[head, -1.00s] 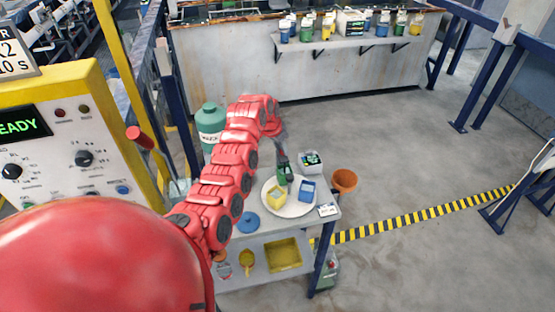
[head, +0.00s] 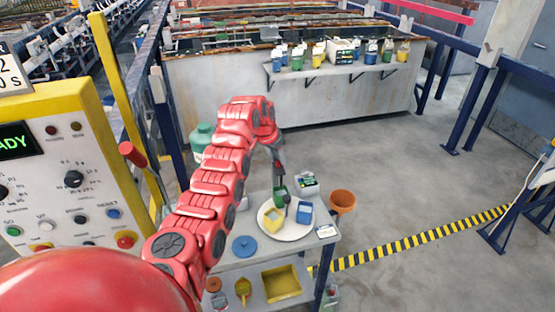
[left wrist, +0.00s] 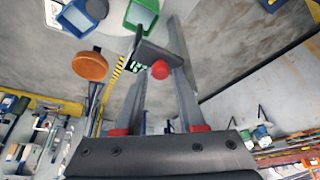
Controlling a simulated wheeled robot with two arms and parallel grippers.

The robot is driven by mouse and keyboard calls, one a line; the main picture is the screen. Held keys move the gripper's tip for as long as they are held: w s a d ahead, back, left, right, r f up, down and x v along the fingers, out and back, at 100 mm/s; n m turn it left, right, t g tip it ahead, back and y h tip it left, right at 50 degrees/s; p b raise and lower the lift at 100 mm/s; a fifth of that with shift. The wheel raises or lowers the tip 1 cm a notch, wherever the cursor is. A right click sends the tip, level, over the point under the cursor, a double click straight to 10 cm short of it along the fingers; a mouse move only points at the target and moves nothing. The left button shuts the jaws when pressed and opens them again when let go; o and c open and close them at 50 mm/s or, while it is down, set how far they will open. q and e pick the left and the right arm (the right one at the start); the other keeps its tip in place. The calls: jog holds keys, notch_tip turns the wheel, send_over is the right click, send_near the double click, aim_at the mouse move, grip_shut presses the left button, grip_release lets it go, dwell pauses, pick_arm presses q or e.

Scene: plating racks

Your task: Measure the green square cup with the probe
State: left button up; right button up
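The green square cup (head: 280,193) stands at the back of a round white plate (head: 288,234) on a cart. It also shows at the top of the left wrist view (left wrist: 142,14). A yellow square cup (head: 272,220) and a blue square cup (head: 304,213) share the plate. My left gripper (head: 279,177) is just above the green cup. In the left wrist view its fingers close on a dark probe (left wrist: 155,52) with a round red end. The probe's tip is hard to make out; I cannot tell whether it is inside the green cup. My right gripper is out of view.
A small meter (head: 307,184) with a green display stands behind the plate, and an orange pot (head: 342,201) is to its right. A blue round lid (head: 245,246) lies left of the plate. A yellow tray (head: 281,284) is on the lower shelf. A control panel (head: 62,170) stands at left.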

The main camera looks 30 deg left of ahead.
pick_arm(q)
jog(key=shift+s+a+r+b, duration=0.1)
jog(key=shift+r+b, duration=0.2)
jog(key=b+v, duration=0.4)
jog(key=v, duration=1.2)
jog(key=shift+r+b, duration=0.3)
jog(key=shift+r, duration=0.1)
jog(key=shift+s, duration=0.1)
